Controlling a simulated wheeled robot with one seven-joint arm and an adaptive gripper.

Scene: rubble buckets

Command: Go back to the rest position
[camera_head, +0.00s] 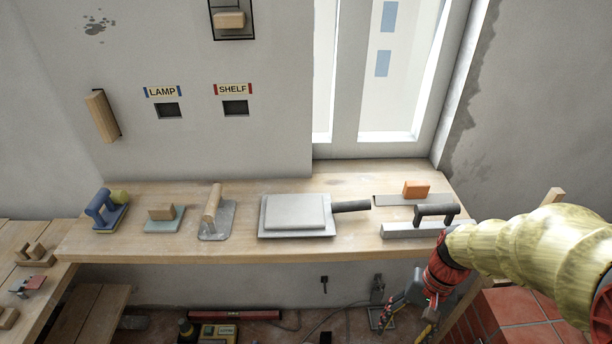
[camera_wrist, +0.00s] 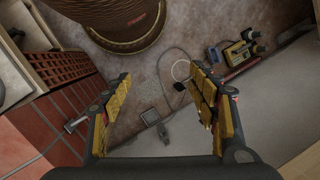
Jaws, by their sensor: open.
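My gripper (camera_head: 408,303) hangs at the lower right in the head view, below the front edge of the wooden bench (camera_head: 225,246) and beside the stacked red tiles. In the wrist view my gripper (camera_wrist: 160,100) has its two yellow-padded fingers wide apart, with nothing between them. It points down toward the floor. The yellowish sleeve of my arm covers the lower right of the head view and hides part of the bench's right end.
On the bench stand a blue-handled float (camera_head: 104,212), a trowel (camera_head: 214,220), a hawk with a grey slab (camera_head: 297,213), an orange block (camera_head: 416,189) and a black-handled float (camera_head: 420,228). Red tiles (camera_head: 515,308) stand at right. A round bin (camera_wrist: 120,45) is on the floor.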

